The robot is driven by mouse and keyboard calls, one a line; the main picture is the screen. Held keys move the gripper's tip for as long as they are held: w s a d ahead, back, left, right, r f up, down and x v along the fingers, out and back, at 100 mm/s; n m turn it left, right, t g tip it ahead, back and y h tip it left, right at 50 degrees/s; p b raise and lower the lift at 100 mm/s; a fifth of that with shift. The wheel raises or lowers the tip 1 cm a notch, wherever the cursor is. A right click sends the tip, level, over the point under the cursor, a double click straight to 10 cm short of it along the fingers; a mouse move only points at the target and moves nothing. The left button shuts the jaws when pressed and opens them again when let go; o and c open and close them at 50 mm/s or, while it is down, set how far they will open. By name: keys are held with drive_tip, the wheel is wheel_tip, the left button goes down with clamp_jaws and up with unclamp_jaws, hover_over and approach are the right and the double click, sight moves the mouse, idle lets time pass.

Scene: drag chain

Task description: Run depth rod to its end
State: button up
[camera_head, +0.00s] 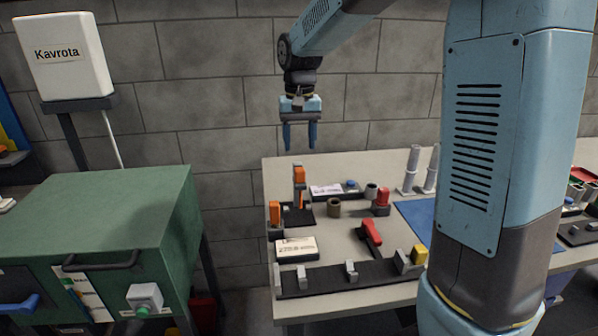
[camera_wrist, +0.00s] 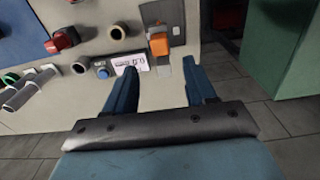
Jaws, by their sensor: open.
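My gripper (camera_head: 299,147) hangs above the back left of the worktable with its blue fingers pointing down. It is open and holds nothing. Below it stands an upright grey post with an orange block (camera_head: 299,174) on a dark base. In the wrist view an orange block (camera_wrist: 159,45) shows beyond the gap between my fingertips (camera_wrist: 161,66), apart from them. A white display plate (camera_head: 326,190) and a blue button (camera_head: 352,185) sit to the right of the post. A second orange block (camera_head: 275,211) stands at the table's left edge. I cannot tell for certain which part is the depth rod.
A dark rail (camera_head: 330,277) with grey blocks runs along the front. Red parts (camera_head: 370,232), a dark ring (camera_head: 334,207) and white cylinders (camera_head: 411,171) stand on the table (camera_head: 345,245). A green cabinet (camera_head: 110,215) is left, across a floor gap. A brick wall is behind.

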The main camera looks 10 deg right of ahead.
sight(300, 169)
wheel_tip(300, 169, down, 9)
drive_tip(key=shift+f, duration=0.15)
drive_tip(key=shift+c, duration=0.2)
clamp_jaws()
idle(0.6)
